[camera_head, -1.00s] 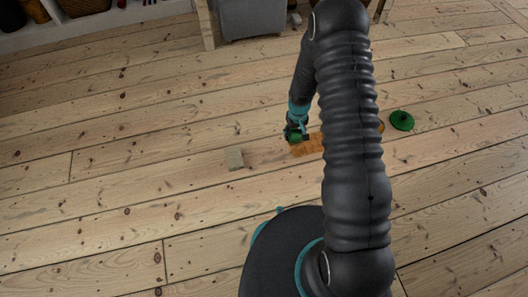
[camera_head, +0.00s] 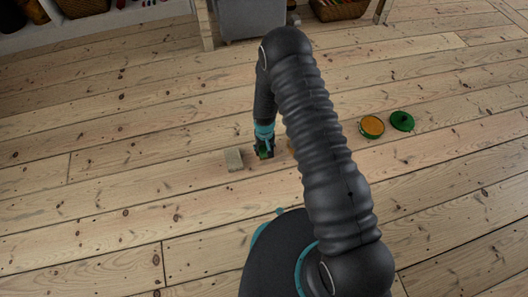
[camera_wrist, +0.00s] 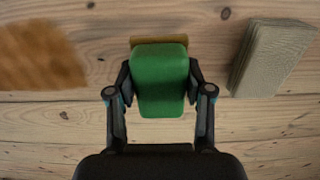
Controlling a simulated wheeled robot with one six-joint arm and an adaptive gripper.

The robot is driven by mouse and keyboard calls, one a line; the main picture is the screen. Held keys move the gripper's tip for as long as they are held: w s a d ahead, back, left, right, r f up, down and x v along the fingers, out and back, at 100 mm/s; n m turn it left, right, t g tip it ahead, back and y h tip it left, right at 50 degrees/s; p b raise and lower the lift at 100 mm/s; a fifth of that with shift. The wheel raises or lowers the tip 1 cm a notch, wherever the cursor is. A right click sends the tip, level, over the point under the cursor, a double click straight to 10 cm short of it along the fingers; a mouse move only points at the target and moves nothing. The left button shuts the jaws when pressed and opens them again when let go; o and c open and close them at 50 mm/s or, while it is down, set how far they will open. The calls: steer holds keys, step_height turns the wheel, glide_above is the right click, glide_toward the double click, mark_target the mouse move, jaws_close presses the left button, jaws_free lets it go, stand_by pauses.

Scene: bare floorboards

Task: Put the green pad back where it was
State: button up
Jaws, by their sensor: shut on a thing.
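The green pad (camera_wrist: 160,80) is held between the two fingers of my gripper (camera_wrist: 160,92) in the wrist view. A tan-yellow strip (camera_wrist: 165,40) shows along its far edge; I cannot tell if it is part of the pad. In the head view my gripper (camera_head: 264,152) is over the floorboards, just right of a grey-beige block (camera_head: 233,160), and only a little green shows at its tip. The block also shows at the right of the wrist view (camera_wrist: 270,57). The pad's height above the floor is unclear.
A blurred orange-brown thing (camera_wrist: 40,57) lies at the left of the wrist view; my arm mostly hides it in the head view. An orange round thing with a green rim (camera_head: 371,126) and a green disc (camera_head: 402,121) lie to the right. Floor left of the block is clear.

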steer(key=shift+f, duration=1.15)
steer(key=shift+f, duration=0.15)
steer(key=o, duration=1.2)
